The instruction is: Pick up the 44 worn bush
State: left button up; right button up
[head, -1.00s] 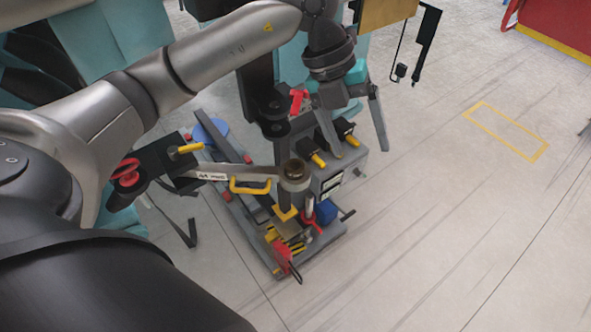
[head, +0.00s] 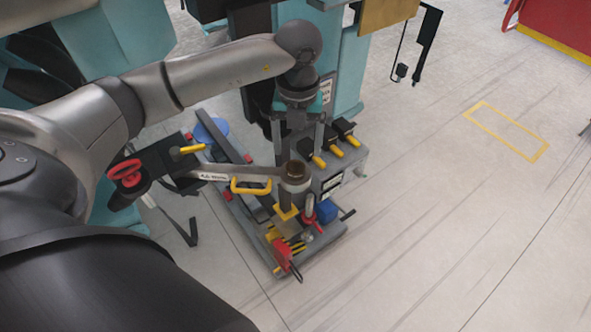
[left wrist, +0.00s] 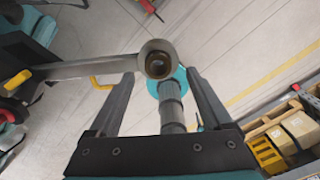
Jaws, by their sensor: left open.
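The worn bush (head: 295,168) appears as a dark brown ring at the top of the grey eye at the end of the metal arm (head: 238,171). In the left wrist view the bush (left wrist: 158,65) sits inside the round eye, just beyond the fingertips. My left gripper (head: 298,153) is open and points down, its fingers just behind and above the eye. In the left wrist view the open fingers (left wrist: 159,77) frame the eye from either side, with nothing held. Whether a finger touches the eye cannot be told. My right gripper is not in view.
A grey stepped cylinder (left wrist: 171,105) stands between the fingers in the left wrist view. Black blocks with yellow handles (head: 346,127) sit right of the gripper. A yellow handle (head: 250,187), red clamp (head: 283,255) and blue part (head: 326,211) crowd the fixture. Floor to the right is clear.

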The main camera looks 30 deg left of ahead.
aim_at(295, 163)
pick_arm(q)
jog(key=f, duration=0.3)
jog(key=s+f+p, duration=0.1)
jog(key=f, duration=0.1)
jog(key=shift+w+f, duration=0.1)
jog(key=shift+f, duration=0.1)
grip_shut()
dwell(0.5)
